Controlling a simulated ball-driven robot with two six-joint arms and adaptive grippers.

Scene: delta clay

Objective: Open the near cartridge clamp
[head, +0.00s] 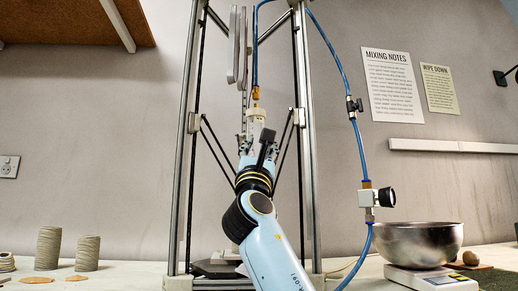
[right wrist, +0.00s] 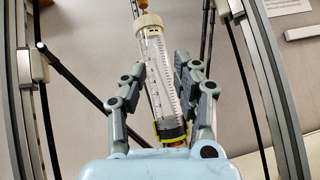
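A clear cartridge (right wrist: 160,75) with printed graduations and a cream cap stands tilted in the right wrist view. Its capped top shows in the head view (head: 257,116), inside the tall frame. My right gripper (right wrist: 163,64) is open, with one finger on each side of the cartridge and a gap visible on both sides. It also shows in the head view (head: 259,145), partly hidden by my own arm. A black band with yellow edges (right wrist: 172,132) is around the cartridge's lower end; I cannot tell whether it is the clamp. My left gripper is out of view.
Metal uprights (head: 309,150) and thin black rods (head: 214,145) surround my right arm closely. A blue hose (head: 357,150) runs down the right side to a valve (head: 368,197). A steel bowl (head: 418,243) sits on a scale at right; clay cylinders (head: 48,248) stand at left.

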